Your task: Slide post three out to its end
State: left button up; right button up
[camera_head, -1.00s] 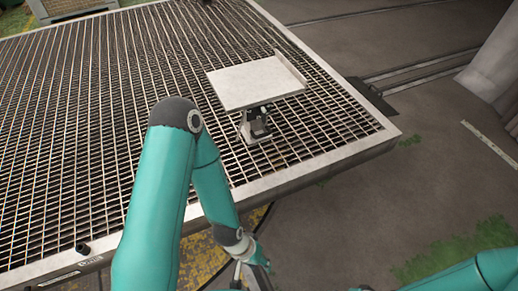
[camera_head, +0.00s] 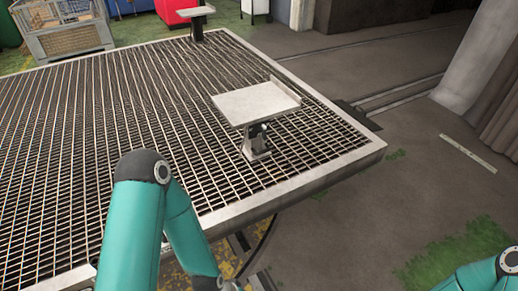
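A post with a flat pale tray top (camera_head: 256,103) stands on the turntable grating (camera_head: 110,130) near its right corner. Its short dark stem and foot (camera_head: 256,148) rest on the bars. A second similar post (camera_head: 196,14) stands at the far edge of the grating. I cannot read a number on either post. My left arm comes up from the bottom, and its gripper is out of view below the picture, apart from the near post. Only a piece of my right arm shows at the bottom right corner; its gripper is out of view.
A metal crate (camera_head: 62,38) stands beyond the far left edge, with a red bin (camera_head: 175,10) near the far post. Rails (camera_head: 400,95) run across the floor at the right. A grey column (camera_head: 470,65) stands at the right. The floor right of the turntable is clear.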

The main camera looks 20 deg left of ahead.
aim_at(255, 148)
jog(key=u, duration=0.25)
jog(key=i, duration=1.75)
jog(key=z, duration=0.7)
jog(key=k, duration=0.7)
jog(key=z, duration=0.2)
jog(key=i, duration=0.75)
jog(key=u, duration=0.1)
